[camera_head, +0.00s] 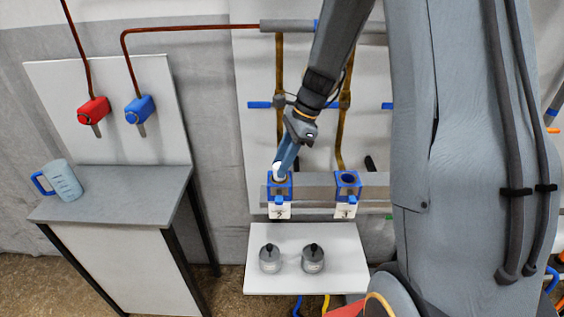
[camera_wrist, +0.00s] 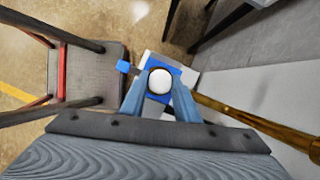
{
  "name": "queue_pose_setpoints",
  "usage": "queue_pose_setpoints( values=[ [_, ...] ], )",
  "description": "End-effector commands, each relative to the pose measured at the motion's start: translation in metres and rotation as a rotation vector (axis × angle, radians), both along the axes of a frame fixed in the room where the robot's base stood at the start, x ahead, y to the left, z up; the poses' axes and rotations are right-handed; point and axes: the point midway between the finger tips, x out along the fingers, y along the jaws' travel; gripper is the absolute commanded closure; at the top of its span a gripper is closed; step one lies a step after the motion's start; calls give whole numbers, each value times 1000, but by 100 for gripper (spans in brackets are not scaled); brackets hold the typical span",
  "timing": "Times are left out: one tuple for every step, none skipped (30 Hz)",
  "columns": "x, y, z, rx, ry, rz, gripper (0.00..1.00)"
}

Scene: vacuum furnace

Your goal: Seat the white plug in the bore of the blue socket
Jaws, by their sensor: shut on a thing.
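My gripper (camera_head: 281,167) reaches down from above to the left of two blue sockets on the bench rail. It is shut on the white plug (camera_wrist: 160,81), whose round top shows between the fingers in the wrist view. In the head view the plug (camera_head: 278,173) is a small white patch at the mouth of the left blue socket (camera_head: 279,192). The wrist view shows this socket's blue rim (camera_wrist: 151,64) around the plug. The fingers and plug hide the bore, so I cannot tell how deep the plug sits.
A second blue socket (camera_head: 347,184) with an open bore stands to the right. Two grey canisters with dark knobs (camera_head: 269,259) (camera_head: 313,258) stand on a white shelf (camera_head: 340,272) below. A blue-handled jug (camera_head: 62,181) stands on the grey table (camera_head: 120,195) at left. Pipes run behind.

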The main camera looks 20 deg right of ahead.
Motion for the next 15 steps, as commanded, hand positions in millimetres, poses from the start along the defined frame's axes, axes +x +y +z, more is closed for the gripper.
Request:
queue_pose_setpoints(
  values=[
    [-2, 0, -3, -2, 4, 1, 100],
    [-2, 0, -4, -2, 4, 1, 100],
    [-2, 0, -4, -2, 5, 1, 100],
    [-2, 0, -4, -2, 5, 0, 100],
    [-2, 0, -4, -2, 5, 0, 100],
    [-2, 0, -4, -2, 5, 0, 100],
    [-2, 0, -5, -2, 5, 0, 100],
    [-2, -1, -5, -2, 6, 0, 100],
    [-2, -1, -5, -2, 6, 0, 100],
    [-2, -1, -5, -2, 6, 0, 66],
    [-2, -1, -5, -2, 6, 0, 61],
    [-2, -1, -5, -2, 5, 0, 55],
    [-2, -1, -5, -2, 5, 0, 50],
    [-2, 0, -4, -2, 5, 0, 50],
    [-2, 0, -4, -1, 5, 0, 50]
  ],
)
